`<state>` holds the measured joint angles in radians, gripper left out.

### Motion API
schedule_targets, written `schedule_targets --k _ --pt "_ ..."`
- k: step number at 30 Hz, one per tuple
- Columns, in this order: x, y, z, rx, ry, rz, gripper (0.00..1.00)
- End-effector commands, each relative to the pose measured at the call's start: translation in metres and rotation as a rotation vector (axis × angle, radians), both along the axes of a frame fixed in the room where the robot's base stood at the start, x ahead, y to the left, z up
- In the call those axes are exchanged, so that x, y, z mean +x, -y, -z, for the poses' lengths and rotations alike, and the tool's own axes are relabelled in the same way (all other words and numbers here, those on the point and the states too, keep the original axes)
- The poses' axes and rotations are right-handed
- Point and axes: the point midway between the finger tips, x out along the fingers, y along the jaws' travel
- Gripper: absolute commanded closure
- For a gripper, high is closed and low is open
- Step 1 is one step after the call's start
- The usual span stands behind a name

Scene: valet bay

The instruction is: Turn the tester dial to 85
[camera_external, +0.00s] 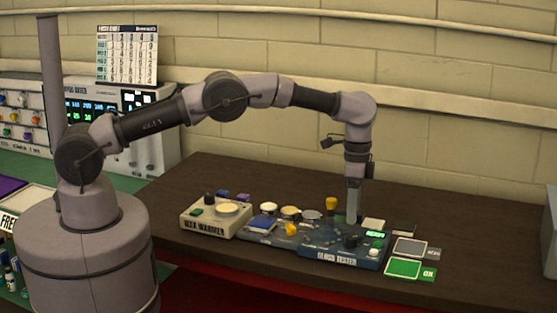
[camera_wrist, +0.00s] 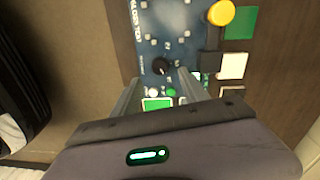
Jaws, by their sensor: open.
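The blue tester (camera_external: 318,250) sits on the dark bench, with a lit green display (camera_external: 375,234) and a black dial (camera_external: 351,241). In the wrist view the black dial (camera_wrist: 161,66) stands on the blue panel (camera_wrist: 150,25), ringed by small pale marks. A pale pointer line shows on the dial, but I cannot read its number. My gripper (camera_external: 353,216) points down over the tester's back side. In the wrist view my gripper (camera_wrist: 159,80) is open, with the dial beyond and between its fingertips. I cannot tell whether the fingers touch it.
The cream wax warmer (camera_external: 205,220) stands to the left. A yellow knob (camera_external: 331,203) rises behind the tester. A green pad (camera_external: 403,268) and a grey pad (camera_external: 410,248) lie to its right. The bench's back right is clear.

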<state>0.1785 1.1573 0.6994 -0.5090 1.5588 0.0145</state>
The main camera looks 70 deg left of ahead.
Motion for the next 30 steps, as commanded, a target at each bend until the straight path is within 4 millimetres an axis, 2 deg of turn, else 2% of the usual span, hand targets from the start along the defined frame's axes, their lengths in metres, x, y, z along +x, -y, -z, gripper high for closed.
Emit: schedule_targets --k 1,3,6,10,14,23,26,30 --pt "0.001 -0.001 -0.023 0.001 0.004 0.002 0.48" --pt "0.002 -0.002 -0.046 0.000 0.004 0.001 0.48" --pt "0.002 -0.003 -0.073 0.000 0.001 0.001 0.48" --pt "0.003 -0.004 -0.095 0.000 0.000 0.001 0.48" --pt "0.003 -0.005 -0.102 0.001 0.000 0.002 0.48" --pt "0.003 -0.004 -0.101 0.000 0.003 -0.009 0.49" --pt "0.000 0.001 -0.100 -0.005 0.047 -0.107 0.49" --pt "-0.021 0.002 -0.096 -0.022 0.189 -0.327 0.49"
